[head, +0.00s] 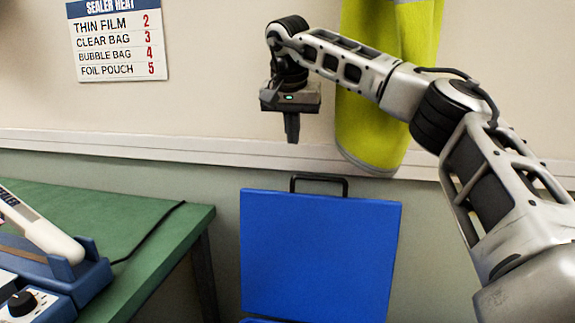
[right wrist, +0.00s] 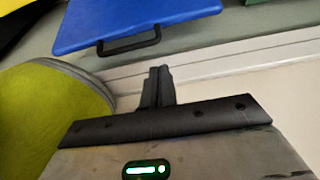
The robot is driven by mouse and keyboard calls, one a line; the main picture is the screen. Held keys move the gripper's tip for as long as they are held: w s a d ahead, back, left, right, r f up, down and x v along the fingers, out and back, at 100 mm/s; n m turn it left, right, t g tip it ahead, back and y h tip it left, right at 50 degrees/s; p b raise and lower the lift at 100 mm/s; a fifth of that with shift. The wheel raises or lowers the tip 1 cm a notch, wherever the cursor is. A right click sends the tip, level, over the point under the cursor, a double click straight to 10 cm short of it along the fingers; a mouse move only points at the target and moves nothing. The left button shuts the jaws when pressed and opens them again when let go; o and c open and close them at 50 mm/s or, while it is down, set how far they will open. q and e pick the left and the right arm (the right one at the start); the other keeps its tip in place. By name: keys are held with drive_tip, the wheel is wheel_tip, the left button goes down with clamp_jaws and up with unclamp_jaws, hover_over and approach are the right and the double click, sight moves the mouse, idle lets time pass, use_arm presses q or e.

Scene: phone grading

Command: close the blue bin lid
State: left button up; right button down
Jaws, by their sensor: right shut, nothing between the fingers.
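The blue bin lid (head: 318,255) stands open and upright in front of the wall in the head view, with a black handle (head: 319,178) on its top edge. Only a thin strip of blue shows below it, and the rest of the bin is out of frame. My right gripper (head: 292,138) is shut and empty, pointing down, above the lid's top edge and apart from it. In the right wrist view the shut fingers (right wrist: 158,76) show, with the blue lid (right wrist: 130,20) and its handle beyond them. My left gripper is in neither view.
A green table (head: 150,215) with a blue and white sealer (head: 60,265) and a black cable stands at the left. A yellow-green hanging cloth (head: 375,130) is behind my right arm. A sealer heat sign (head: 117,40) is on the wall. The space between table and lid is clear.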

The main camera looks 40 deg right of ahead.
drive_tip(key=x, duration=0.3)
drive_tip(key=b+x, duration=0.1)
drive_tip(key=x, duration=0.2)
drive_tip(key=d+x, duration=0.1)
drive_tip(key=x, duration=0.2)
drive_tip(key=shift+s+d+f, duration=0.1)
drive_tip(key=shift+d, duration=0.05)
